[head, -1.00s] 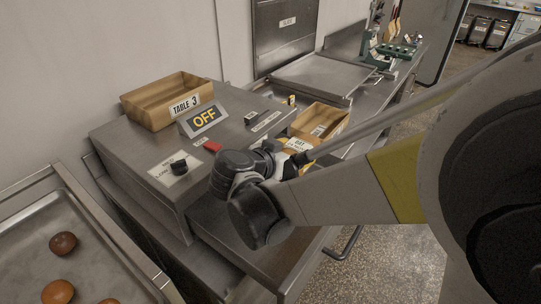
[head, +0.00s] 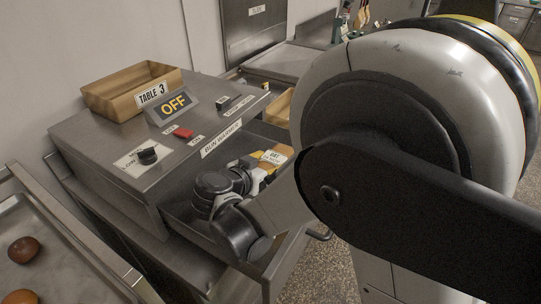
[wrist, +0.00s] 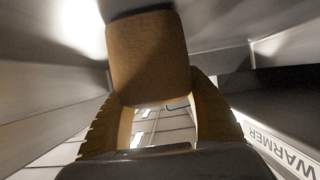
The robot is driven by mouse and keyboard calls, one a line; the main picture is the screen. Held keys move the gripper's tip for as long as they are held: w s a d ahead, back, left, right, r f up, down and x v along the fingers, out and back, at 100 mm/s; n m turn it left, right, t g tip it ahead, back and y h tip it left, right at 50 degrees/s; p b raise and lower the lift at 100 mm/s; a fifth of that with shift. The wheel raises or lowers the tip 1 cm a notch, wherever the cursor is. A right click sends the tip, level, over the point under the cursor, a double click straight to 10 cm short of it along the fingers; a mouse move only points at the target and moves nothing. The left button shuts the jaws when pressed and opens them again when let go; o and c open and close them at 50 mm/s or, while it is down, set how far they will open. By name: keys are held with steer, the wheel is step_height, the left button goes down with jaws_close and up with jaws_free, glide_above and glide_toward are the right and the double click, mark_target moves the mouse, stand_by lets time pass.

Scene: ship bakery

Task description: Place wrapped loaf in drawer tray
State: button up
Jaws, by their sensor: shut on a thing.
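The wrapped loaf (head: 274,157) is brown with a pale label in the head view. Its brown end (wrist: 150,58) fills the upper middle of the wrist view. My gripper (head: 254,164) is shut on it, with a yellow-brown finger on each side in the wrist view (wrist: 155,97). The bun warmer (head: 187,147) has a pulled-out metal drawer (head: 183,213) below its front. Gripper and loaf are over or inside the drawer's opening; whether the loaf touches the bottom cannot be told. The tray inside is not clearly visible, and my arm hides the drawer's right part.
A wooden box labelled TABLE 3 (head: 131,91), an OFF sign (head: 173,105), a red switch and a black knob sit on the warmer. Another wooden box (head: 279,108) is partly hidden behind my arm. A metal tray with buns (head: 35,215) stands at left.

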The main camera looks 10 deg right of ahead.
steer(key=o, duration=1.3)
steer(key=shift+r, duration=0.1)
steer(key=p+v, duration=0.3)
steer(key=v, duration=0.9)
steer(key=shift+p, duration=0.4)
steer(key=shift+d, duration=0.1)
